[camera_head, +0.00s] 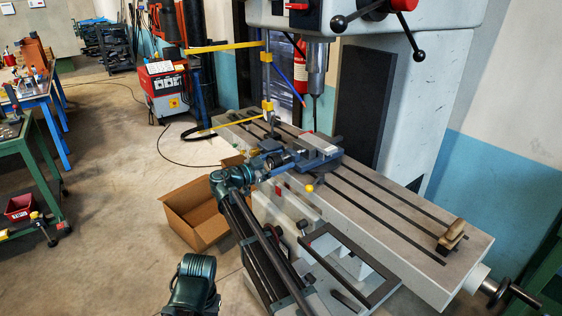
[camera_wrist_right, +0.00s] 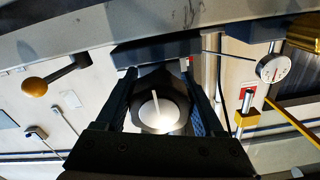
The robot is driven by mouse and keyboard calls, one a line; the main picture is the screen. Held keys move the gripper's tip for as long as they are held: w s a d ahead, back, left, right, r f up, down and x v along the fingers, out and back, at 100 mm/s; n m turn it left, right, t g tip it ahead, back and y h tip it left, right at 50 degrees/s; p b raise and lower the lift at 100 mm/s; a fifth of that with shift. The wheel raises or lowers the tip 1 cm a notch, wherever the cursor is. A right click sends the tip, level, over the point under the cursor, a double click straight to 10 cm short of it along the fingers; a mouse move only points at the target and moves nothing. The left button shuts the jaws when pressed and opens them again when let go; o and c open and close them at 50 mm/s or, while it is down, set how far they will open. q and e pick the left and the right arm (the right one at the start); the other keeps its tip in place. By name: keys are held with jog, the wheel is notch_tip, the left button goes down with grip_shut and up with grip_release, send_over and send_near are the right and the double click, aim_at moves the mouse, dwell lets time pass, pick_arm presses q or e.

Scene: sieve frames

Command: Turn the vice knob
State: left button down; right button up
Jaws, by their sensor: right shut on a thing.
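The blue-grey vice (camera_head: 322,146) sits on the slotted machine table. My right gripper (camera_head: 292,157) reaches its near left side in the head view. In the right wrist view, the two dark fingers of this gripper (camera_wrist_right: 162,105) stand on either side of a round silver knob (camera_wrist_right: 157,116) with a pale raised bar on its face. The gripper is shut on the knob. The bar is close to upright in that view. In the head view the knob is hidden behind the gripper. My left gripper is not in view; only part of that arm shows at the bottom.
The machine table (camera_head: 425,237) carries a wooden-handled brush (camera_head: 452,235) at its right end. A yellow ball-ended lever (camera_wrist_right: 36,87) and a dial gauge (camera_wrist_right: 273,67) are near the gripper. An open cardboard box (camera_head: 193,215) stands on the floor. The machine's spindle (camera_head: 317,65) hangs above.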

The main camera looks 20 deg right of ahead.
jog(key=shift+a+f+m, duration=0.1)
jog(key=shift+m, duration=0.4)
jog(key=o, duration=1.4)
jog(key=shift+a, duration=0.1)
